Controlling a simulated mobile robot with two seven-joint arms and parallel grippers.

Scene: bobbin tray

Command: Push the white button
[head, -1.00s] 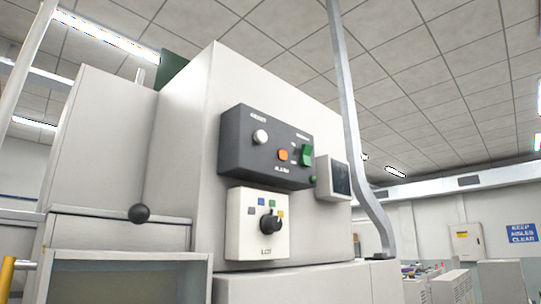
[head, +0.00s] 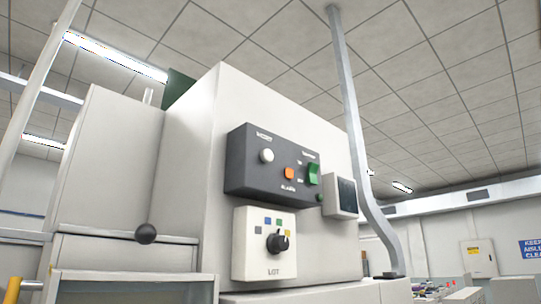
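The white button (head: 267,156) is a round knob at the upper left of a dark grey control box (head: 240,180) on the front of a tall pale machine. Nothing covers the white button. Neither of my grippers shows in the head view.
Below the box is a white panel (head: 248,262) with a black rotary knob (head: 278,242). A small screen box (head: 341,195) and a bent grey pole (head: 357,150) stand to the right. A black ball knob (head: 146,233) sits at the lower left.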

